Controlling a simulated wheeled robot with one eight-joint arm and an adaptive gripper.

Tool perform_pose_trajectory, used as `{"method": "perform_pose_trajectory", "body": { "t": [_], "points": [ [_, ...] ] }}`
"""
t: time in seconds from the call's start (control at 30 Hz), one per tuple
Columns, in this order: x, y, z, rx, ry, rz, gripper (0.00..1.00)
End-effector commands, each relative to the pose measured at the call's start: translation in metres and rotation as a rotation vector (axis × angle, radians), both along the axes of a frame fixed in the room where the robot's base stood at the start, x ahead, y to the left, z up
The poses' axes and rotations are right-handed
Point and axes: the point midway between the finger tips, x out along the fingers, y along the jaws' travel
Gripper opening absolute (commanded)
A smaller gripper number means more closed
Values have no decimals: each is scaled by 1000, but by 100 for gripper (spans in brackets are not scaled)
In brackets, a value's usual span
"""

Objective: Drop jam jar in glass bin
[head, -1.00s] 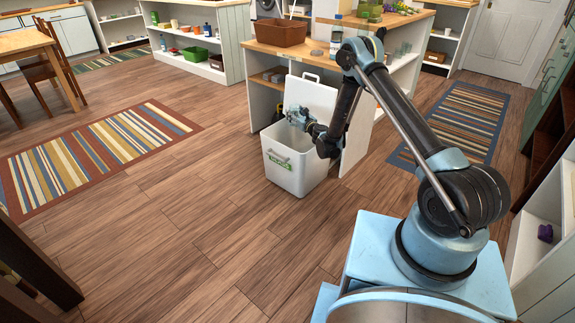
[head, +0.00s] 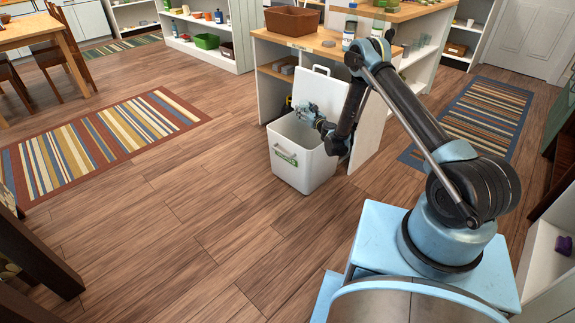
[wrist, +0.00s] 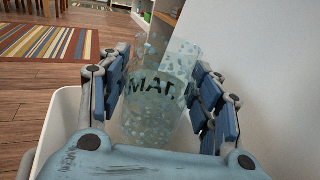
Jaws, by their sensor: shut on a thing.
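The jam jar (wrist: 155,112) is clear and speckled, with dark lettering on its side. In the wrist view it sits between the fingers of my gripper (wrist: 158,100), which is shut on it. In the head view my gripper (head: 308,112) is at the open top of the white glass bin (head: 309,169), near its back left side. The bin has a green label on its front, and its lid (head: 322,95) stands raised behind the opening. Its white rim (wrist: 65,105) also shows below the gripper in the wrist view. The bin's inside is mostly hidden.
A wooden-topped counter (head: 318,40) stands right behind the bin and holds a brown tub (head: 292,20) and bottles. Striped rugs lie left (head: 105,140) and right (head: 485,115). The wooden floor in front of the bin is clear.

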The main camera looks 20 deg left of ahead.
Motion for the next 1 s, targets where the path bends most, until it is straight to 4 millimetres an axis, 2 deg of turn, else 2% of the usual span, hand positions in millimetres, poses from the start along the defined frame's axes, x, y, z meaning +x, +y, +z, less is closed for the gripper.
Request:
{"method": "perform_pose_trajectory", "body": {
  "t": [0.2,0.57,0.6,0.67,0.7,1.0],
  "points": [
    [1,-2,-14,0,0,-2,25],
    [1,-3,-17,0,0,-3,25],
    [1,-3,-17,0,0,-3,65],
    [1,-3,-17,0,0,-3,79],
    [1,-3,-17,0,0,-3,82],
    [1,-3,-17,0,0,-3,82]
  ]
}}
